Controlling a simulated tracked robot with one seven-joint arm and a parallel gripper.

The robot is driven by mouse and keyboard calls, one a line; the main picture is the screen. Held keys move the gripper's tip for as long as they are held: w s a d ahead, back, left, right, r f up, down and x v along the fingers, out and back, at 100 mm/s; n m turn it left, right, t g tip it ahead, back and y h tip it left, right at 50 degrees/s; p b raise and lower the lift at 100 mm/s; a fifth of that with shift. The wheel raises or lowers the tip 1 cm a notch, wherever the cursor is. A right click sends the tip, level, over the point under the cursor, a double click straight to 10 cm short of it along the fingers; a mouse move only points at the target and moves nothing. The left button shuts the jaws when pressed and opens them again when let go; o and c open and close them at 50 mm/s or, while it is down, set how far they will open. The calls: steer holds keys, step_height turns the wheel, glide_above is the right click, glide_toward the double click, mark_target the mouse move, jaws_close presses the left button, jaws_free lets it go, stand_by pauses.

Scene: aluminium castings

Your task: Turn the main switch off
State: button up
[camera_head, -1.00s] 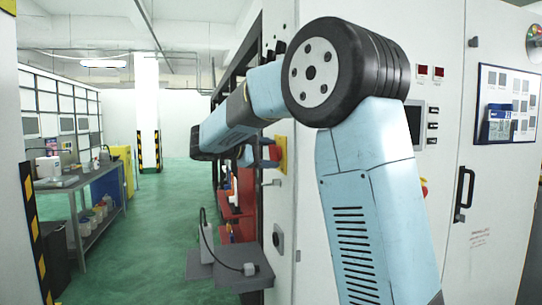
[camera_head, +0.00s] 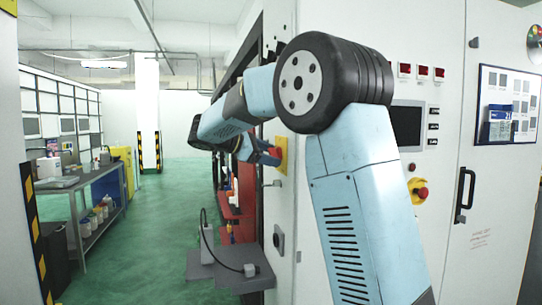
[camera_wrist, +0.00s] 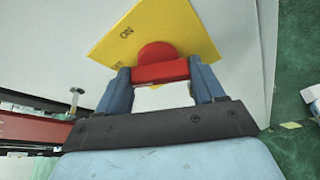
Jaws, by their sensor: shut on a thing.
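The main switch is a red rotary handle (camera_wrist: 158,70) on a yellow plate (camera_wrist: 126,38) with the printed word ON, fixed to the pale cabinet side. In the wrist view my gripper (camera_wrist: 161,76) has one blue finger at each end of the red handle and is shut on it. In the head view the yellow plate (camera_head: 283,153) shows at the cabinet's left side, with my gripper (camera_head: 270,155) at the red handle in front of it. My fingers partly hide the handle there.
A grey shelf (camera_head: 215,272) with a cabled device juts out below the switch. A red emergency button (camera_head: 422,192) on yellow and a dark screen (camera_head: 407,125) are on the cabinet front. The green aisle floor (camera_head: 150,235) at left is clear.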

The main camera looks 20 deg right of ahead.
steer(key=shift+a+f, duration=0.15)
steer(key=shift+f, duration=0.05)
steer(key=o, duration=0.8)
steer(key=shift+c, duration=0.2)
steer(key=shift+o, duration=1.4)
steer(key=shift+r, duration=0.15)
steer(key=v, duration=1.3)
steer(key=shift+a, duration=0.3)
steer(key=shift+s, duration=0.15)
